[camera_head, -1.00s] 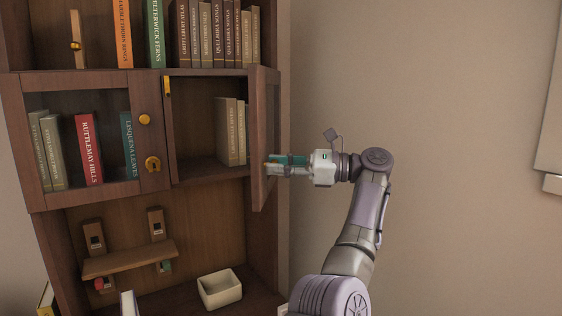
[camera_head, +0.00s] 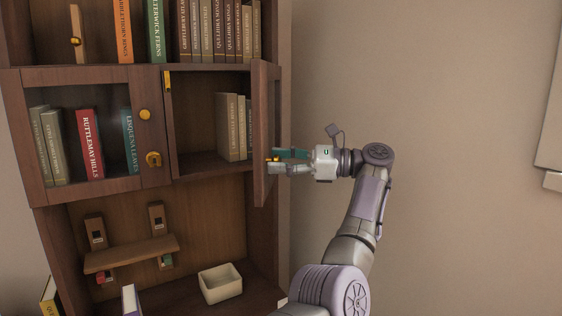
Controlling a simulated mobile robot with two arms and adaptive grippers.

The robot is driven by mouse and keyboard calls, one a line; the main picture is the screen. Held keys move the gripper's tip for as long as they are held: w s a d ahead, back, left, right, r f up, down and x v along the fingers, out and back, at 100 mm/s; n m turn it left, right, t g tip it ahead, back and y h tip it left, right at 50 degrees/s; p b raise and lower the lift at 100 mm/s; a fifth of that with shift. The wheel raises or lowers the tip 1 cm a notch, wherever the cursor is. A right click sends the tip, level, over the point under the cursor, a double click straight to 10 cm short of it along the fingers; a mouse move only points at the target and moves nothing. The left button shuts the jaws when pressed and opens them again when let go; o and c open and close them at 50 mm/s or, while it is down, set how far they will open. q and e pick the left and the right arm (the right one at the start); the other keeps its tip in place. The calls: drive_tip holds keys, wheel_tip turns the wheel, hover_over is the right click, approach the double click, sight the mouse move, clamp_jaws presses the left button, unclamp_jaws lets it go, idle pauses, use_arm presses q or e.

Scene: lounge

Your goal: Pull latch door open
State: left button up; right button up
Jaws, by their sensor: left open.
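The bookcase cabinet has two glass-paned wooden doors. The right door (camera_head: 262,100) stands swung far out from the frame, seen nearly edge-on, and its compartment is open. A small yellow knob (camera_head: 274,159) shows at the outer face of this door. My left gripper (camera_head: 281,160) is open just right of the door, its fingertips above and below the knob; whether they touch it I cannot tell. My right gripper is not in view.
Books (camera_head: 230,127) stand in the open compartment, with more behind the left door and on the shelf above. Below are a small wooden shelf (camera_head: 130,254) and a white box (camera_head: 220,284). The wall at right is bare beside my arm.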

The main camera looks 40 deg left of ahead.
sight(266, 115)
use_arm(q)
wheel_tip(266, 115, up, 10)
drive_tip(key=shift+f, duration=0.1)
idle(0.4)
